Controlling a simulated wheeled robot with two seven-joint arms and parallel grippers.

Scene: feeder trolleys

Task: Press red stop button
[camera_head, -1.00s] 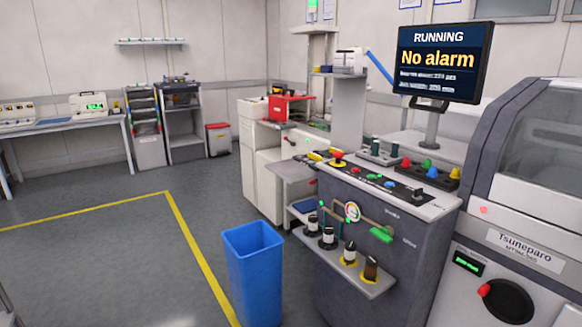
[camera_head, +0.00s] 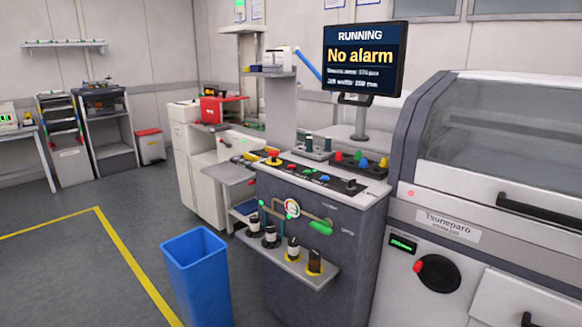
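The grey control console (camera_head: 318,230) stands near the middle of the view with a sloped black panel on top. A red mushroom-shaped button (camera_head: 273,155) on a yellow base sits at the panel's left end. A smaller red button (camera_head: 292,167) is on the panel to its right. The monitor (camera_head: 362,57) above reads "RUNNING" and "No alarm". Neither of my grippers is in view, so their state is hidden.
A blue bin (camera_head: 197,275) stands on the floor left of the console. A shelf (camera_head: 285,262) with several bottles juts from its front. A large machine (camera_head: 480,190) with a red-marked black knob (camera_head: 437,273) stands at right. Floor at left is open, with yellow lines.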

